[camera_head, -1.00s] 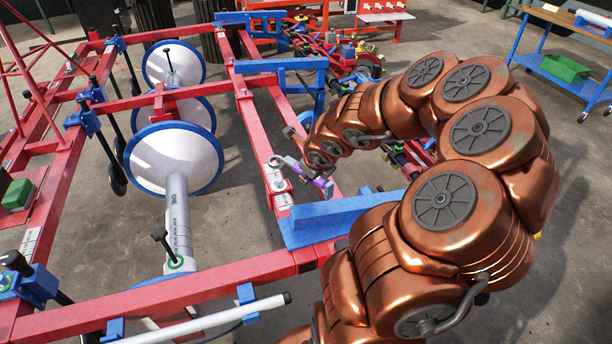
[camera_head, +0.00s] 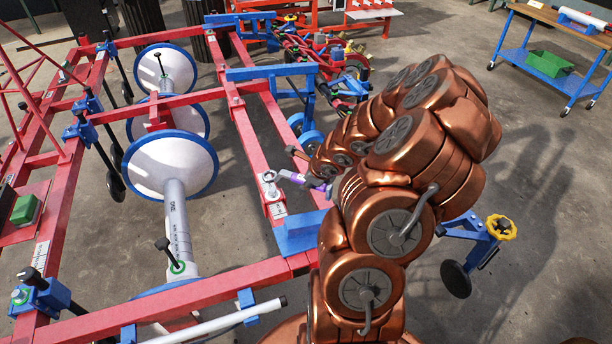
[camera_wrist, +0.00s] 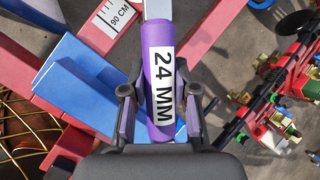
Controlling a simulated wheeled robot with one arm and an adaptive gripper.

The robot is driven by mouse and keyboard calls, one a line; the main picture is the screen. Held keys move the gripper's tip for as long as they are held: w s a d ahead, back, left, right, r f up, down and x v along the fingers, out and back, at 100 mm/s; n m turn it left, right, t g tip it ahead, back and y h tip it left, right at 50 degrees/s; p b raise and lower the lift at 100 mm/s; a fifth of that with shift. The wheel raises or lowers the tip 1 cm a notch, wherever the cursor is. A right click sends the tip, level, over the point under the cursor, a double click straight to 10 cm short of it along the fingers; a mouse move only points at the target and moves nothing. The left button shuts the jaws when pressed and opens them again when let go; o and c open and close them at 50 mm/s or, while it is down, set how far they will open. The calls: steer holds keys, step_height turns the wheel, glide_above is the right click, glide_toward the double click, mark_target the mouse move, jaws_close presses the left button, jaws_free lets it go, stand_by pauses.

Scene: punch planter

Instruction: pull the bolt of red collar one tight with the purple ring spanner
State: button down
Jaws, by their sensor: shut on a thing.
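The purple ring spanner (camera_head: 293,177) is in my gripper (camera_head: 324,187). In the wrist view, the purple handle (camera_wrist: 161,75), marked 24 MM, runs between the two dark fingers of my gripper (camera_wrist: 160,97), which are shut on it. In the head view, the spanner's silver ring end (camera_head: 268,178) lies at a bolt position on the long red beam. I cannot tell whether it is seated around the bolt. The head of the spanner is beyond the wrist view's top edge. Which part is red collar one is not clear.
A blue bracket (camera_head: 304,232) stands close below the spanner. White discs with blue rims (camera_head: 168,165) lie left of the beam. A scale label reading 90 CM (camera_wrist: 117,14) is near the handle. A blue cart (camera_head: 545,62) stands far right, with open floor before it.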

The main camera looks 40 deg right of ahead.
steer(key=w+d+f+n+g+y+p, duration=0.1)
steer(key=w+d+n+y+p, duration=0.3)
steer(key=p, duration=1.4)
steer(key=shift+w+d+f+n, duration=0.9)
steer(key=shift+w+d+n, duration=0.35)
steer(key=shift+d+n, duration=0.85)
steer(key=shift+a+n, duration=0.3)
steer(key=shift+a, duration=0.05)
steer(key=shift+b, duration=0.4)
steer(key=shift+f+b, duration=1.55)
steer(key=shift+f, duration=0.65)
